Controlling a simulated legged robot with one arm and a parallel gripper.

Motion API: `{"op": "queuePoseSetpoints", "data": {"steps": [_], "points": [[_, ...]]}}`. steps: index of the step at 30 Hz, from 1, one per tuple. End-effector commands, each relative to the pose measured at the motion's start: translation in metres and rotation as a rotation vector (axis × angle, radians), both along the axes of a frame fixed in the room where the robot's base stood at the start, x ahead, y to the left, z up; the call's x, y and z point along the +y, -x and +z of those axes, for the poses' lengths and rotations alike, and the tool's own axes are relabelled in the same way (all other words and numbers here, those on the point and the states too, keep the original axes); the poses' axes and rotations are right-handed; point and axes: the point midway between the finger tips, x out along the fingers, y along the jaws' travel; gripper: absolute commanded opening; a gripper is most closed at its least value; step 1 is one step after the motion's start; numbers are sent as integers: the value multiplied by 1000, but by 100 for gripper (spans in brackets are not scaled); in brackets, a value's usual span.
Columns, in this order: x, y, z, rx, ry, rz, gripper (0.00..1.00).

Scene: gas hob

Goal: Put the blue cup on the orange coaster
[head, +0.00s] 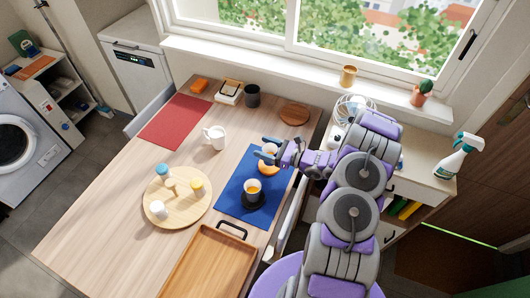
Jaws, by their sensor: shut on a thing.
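My gripper (269,149) is over the far part of the blue placemat, its bluish fingers closed around a small pale and orange thing (270,148). The fingers partly hide it, and I cannot tell whether it is the blue cup. An orange, rounded thing (266,168) shows just below the fingers; I cannot tell if it is the orange coaster. A cup with an orange-yellow inside (253,187) stands on a dark round base on the placemat.
The blue placemat (229,195) lies beside a wooden tray (205,262) and a round board (178,219) with small jars. A white mug (216,139), dark cup (252,96), brown round mat (294,114) and red placemat (175,122) are also on the table. Bare wood shows at left.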

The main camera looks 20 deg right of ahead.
Motion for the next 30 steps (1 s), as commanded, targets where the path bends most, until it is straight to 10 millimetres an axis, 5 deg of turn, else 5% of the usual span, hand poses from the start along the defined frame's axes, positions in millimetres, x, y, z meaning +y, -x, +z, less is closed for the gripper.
{"op": "queuePoseSetpoints", "data": {"steps": [6, 13, 23, 24, 30], "points": [[-3, -13, -1, -2, -4, 0, 25], [-3, -12, -35, -1, -4, 0, 25], [-3, -12, -36, -1, -3, 0, 25], [-3, -12, -37, -1, -3, 0, 67], [-3, -12, -36, -1, -3, 0, 86]]}}
